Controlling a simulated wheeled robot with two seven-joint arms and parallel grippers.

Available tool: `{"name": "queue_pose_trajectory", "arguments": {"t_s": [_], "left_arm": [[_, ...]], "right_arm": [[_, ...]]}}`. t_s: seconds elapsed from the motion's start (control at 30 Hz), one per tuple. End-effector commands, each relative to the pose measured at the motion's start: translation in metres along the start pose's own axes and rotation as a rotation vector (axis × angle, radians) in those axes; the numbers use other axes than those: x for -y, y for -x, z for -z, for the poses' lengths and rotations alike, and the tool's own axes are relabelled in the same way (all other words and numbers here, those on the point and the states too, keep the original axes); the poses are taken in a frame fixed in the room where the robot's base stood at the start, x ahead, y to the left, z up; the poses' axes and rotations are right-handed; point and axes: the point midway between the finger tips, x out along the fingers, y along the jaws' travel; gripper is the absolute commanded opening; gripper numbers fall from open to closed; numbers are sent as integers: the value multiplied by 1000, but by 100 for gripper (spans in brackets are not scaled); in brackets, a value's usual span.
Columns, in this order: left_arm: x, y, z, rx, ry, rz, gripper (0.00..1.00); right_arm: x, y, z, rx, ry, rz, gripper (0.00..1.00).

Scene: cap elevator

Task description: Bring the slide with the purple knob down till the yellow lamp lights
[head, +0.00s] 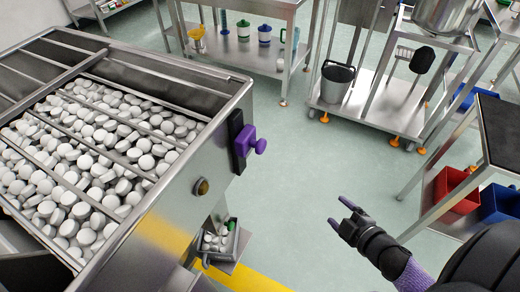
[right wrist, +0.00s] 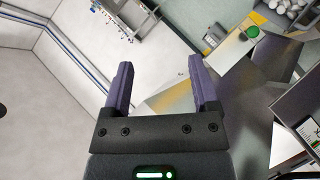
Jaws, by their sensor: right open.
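The purple knob (head: 258,146) sticks out from a slide on a black upright plate (head: 237,130) on the side of the steel cap hopper (head: 180,200). The slide sits around the middle of the plate. The round amber-yellow lamp (head: 201,187) is left of and below the knob, and it looks dull, not glowing. My right gripper (head: 337,211) is open and empty, well to the right of and below the knob in the head view, touching nothing. Its purple fingers also show apart in the right wrist view (right wrist: 160,66). I cannot make out the knob in that view. My left gripper is not in view.
The hopper is full of white caps (head: 90,150). A small outlet tray (head: 222,243) below holds white caps and something green. A steel cart (head: 365,110) with a bucket stands behind; a bench with red and blue bins (head: 455,190) is right. Floor between is clear.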

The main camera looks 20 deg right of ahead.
Motion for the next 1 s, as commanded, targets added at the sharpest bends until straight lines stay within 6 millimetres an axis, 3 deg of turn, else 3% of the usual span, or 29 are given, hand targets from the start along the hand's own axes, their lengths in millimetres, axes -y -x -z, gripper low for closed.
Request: {"name": "queue_pose_trajectory", "arguments": {"t_s": [0.03,0.1,0.2,0.3,0.43,0.7,1.0], "left_arm": [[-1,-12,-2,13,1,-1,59],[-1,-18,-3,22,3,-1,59],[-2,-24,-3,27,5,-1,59],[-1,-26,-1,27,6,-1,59],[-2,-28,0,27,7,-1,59],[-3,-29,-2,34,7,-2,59],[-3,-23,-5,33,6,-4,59]], "right_arm": [[-41,-2,35,-165,178,-88,78],[-88,13,95,-387,443,-192,78],[-114,42,158,-608,741,-276,78],[-118,62,190,-721,905,-312,78],[-118,60,207,-756,953,-323,78],[-116,16,251,-753,949,-326,78],[-114,-2,268,-748,942,-324,78]]}}
